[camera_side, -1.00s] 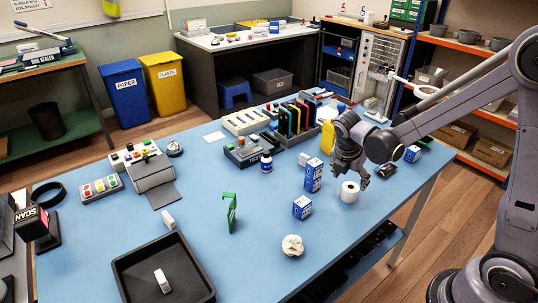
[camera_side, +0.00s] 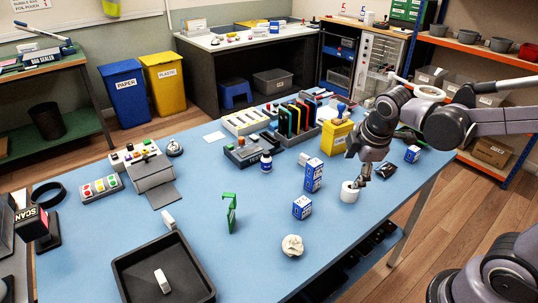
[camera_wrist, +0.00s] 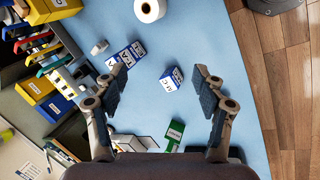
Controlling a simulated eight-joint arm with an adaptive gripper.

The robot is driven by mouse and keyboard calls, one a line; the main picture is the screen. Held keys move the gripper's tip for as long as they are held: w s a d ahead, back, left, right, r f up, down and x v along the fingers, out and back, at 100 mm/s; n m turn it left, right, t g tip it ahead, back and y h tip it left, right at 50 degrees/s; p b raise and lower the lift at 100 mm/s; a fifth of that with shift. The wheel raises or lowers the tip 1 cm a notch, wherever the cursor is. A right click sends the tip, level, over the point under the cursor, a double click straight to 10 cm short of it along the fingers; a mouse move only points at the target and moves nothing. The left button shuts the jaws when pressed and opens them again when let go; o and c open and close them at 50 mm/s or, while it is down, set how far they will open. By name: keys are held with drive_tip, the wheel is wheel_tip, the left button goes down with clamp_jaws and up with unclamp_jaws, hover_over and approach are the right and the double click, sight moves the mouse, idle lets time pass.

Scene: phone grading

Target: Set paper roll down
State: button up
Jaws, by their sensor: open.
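The white paper roll (camera_side: 349,193) stands upright on the blue table, near the table's right side. It also shows in the wrist view (camera_wrist: 150,10), at the top edge and partly cut off, beyond my fingertips. My gripper (camera_side: 361,181) is just above and beside the roll in the side view. In the wrist view my gripper (camera_wrist: 166,88) has its two fingers spread wide with nothing between them but boxes farther off on the table. Whether a finger touches the roll is hard to tell from the side view.
Blue-and-white boxes (camera_side: 313,175) stand left of the roll, with another box (camera_side: 302,207) in front. A yellow box (camera_side: 336,137) stands behind.

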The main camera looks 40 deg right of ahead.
drive_tip(key=s+a+r+m+t+y, duration=0.1)
drive_tip(key=s+a+m+t+y, duration=0.1)
drive_tip(key=m, duration=0.9)
drive_tip(key=s+a+t, duration=0.1)
drive_tip(key=s+a, duration=0.1)
drive_tip(key=shift+s+a+r, duration=0.15)
drive_tip(key=shift+s+r, duration=0.2)
drive_tip(key=shift+r, duration=0.05)
